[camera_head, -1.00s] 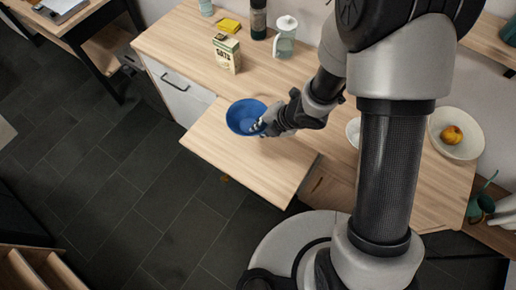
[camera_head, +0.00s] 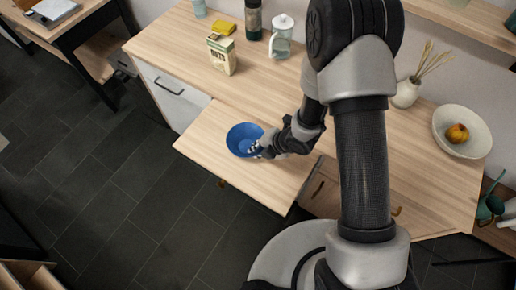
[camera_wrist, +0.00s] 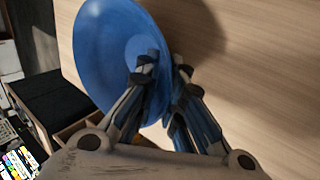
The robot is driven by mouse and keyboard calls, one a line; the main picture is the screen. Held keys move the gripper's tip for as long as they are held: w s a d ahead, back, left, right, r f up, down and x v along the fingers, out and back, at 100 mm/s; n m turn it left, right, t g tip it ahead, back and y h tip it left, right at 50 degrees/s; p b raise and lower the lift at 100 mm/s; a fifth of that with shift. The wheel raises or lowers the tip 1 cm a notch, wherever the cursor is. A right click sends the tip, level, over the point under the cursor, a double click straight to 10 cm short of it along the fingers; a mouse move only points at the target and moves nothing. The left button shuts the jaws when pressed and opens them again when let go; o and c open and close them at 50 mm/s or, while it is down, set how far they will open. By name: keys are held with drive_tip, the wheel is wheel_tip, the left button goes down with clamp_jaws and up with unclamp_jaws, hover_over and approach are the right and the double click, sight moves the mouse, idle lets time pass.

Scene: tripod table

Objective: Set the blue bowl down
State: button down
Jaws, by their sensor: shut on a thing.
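The blue bowl (camera_head: 240,139) is over the light wooden pull-out board (camera_head: 225,178) in the head view. My gripper (camera_head: 257,149) is shut on the bowl's right-hand rim. In the wrist view the bowl (camera_wrist: 95,45) fills the upper left and looks tilted, with its rim between the two fingers of my gripper (camera_wrist: 165,75). A shadow lies on the wood beside it. I cannot tell whether the bowl's base touches the board. Part of its rim is hidden by the fingers.
A carton (camera_head: 222,54), a glass jug (camera_head: 281,37), a dark bottle (camera_head: 253,20) and a yellow item (camera_head: 223,27) stand on the counter behind. A white bowl with a fruit (camera_head: 457,134) is at the right. The board is bare in front of and left of the blue bowl.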

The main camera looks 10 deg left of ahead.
drive_tip(key=shift+f, duration=0.1)
drive_tip(key=c, duration=2)
unclamp_jaws()
drive_tip(key=shift+r, duration=0.25)
drive_tip(key=p+v, duration=0.3)
drive_tip(key=v, duration=0.8)
drive_tip(key=shift+d+r, duration=0.25)
drive_tip(key=shift+d, duration=0.1)
